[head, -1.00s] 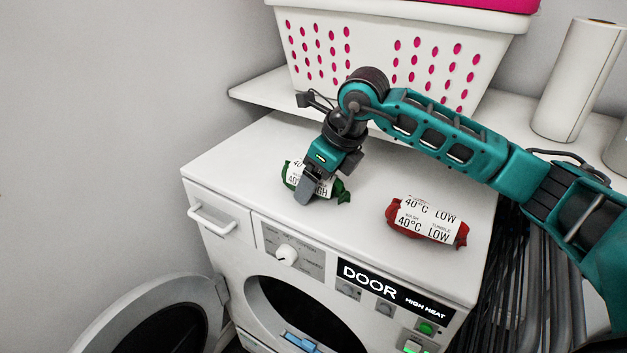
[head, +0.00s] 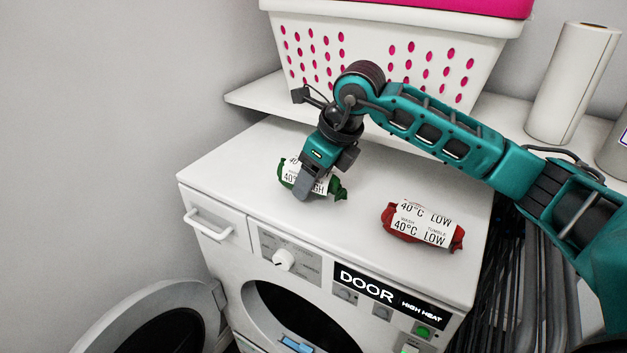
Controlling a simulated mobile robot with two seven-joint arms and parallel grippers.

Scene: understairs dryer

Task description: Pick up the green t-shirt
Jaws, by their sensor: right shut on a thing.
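The green t-shirt (head: 338,189) is a rolled bundle with a white label band, on top of the white dryer at its left half. The label is partly covered; "40°" and "GH" show. My right gripper (head: 306,190) comes down over the bundle from above and is shut on it, one grey finger showing in front of the label. The far finger is hidden. The bundle appears at the level of the dryer top; I cannot tell whether it is clear of the surface. My left gripper is not in view.
A red rolled garment (head: 422,222) labelled "40°C LOW" lies to the right on the dryer top (head: 235,165). The round dryer door (head: 165,325) stands open at lower left. A white basket (head: 370,60) and a paper roll (head: 572,85) stand on the shelf behind.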

